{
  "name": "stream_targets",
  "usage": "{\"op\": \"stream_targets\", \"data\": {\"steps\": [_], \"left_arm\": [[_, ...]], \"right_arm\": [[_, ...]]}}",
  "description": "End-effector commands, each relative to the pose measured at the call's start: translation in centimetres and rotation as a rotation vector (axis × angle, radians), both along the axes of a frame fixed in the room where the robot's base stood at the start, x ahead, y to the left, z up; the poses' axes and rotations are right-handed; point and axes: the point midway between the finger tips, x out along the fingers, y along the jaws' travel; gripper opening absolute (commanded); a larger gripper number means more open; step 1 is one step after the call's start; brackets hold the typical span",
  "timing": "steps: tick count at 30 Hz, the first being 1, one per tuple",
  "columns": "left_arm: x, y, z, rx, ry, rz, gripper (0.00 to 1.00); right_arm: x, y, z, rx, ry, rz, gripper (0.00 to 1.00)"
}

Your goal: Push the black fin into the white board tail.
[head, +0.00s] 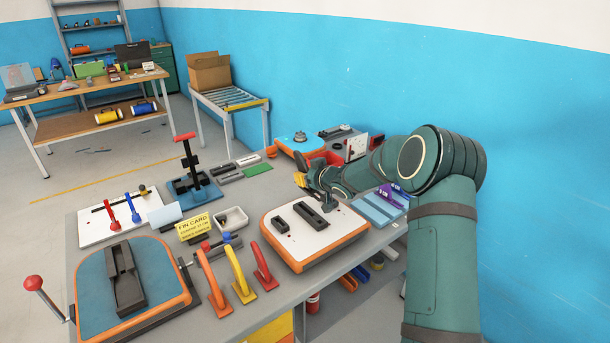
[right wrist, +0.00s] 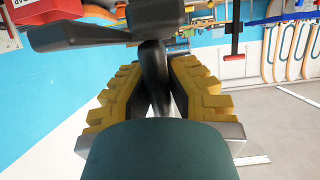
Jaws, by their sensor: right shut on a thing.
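The white board tail (head: 338,238) with an orange rim lies on the near bench in the head view. A long black slotted box (head: 313,215) and a smaller black block (head: 280,223) are on its top. My right gripper (head: 302,181) is above and behind the board's far edge. In the right wrist view, the yellow fingers of my right gripper (right wrist: 157,92) are shut on the black fin (right wrist: 153,62). The fin's wider black part extends beyond the fingers. The fin is apart from the long slotted box. My left gripper is not in view.
A blue board tail (head: 155,265) lies at the near left. Red, yellow and orange hooked stands (head: 240,285) are left of the white board. A yellow fin card (head: 194,228) and white tray (head: 232,217) are behind them. Blue pads (head: 375,207) lie to the right.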

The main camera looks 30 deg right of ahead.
Motion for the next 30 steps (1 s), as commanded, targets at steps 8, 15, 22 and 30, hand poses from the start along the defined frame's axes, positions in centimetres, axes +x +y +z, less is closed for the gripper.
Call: {"op": "stream_targets", "data": {"steps": [8,15,22,30], "left_arm": [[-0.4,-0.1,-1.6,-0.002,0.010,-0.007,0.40],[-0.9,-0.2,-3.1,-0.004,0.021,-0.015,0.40],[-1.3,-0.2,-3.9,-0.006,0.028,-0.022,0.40],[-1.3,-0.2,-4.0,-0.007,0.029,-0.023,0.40]], "right_arm": [[0.0,0.0,-2.2,0.001,0.000,0.000,0.00],[0.0,0.0,-4.4,0.000,0.000,0.000,0.00],[0.0,0.0,-5.7,0.000,-0.001,0.000,0.00],[0.0,0.0,-5.7,0.000,-0.001,0.000,0.00]]}}
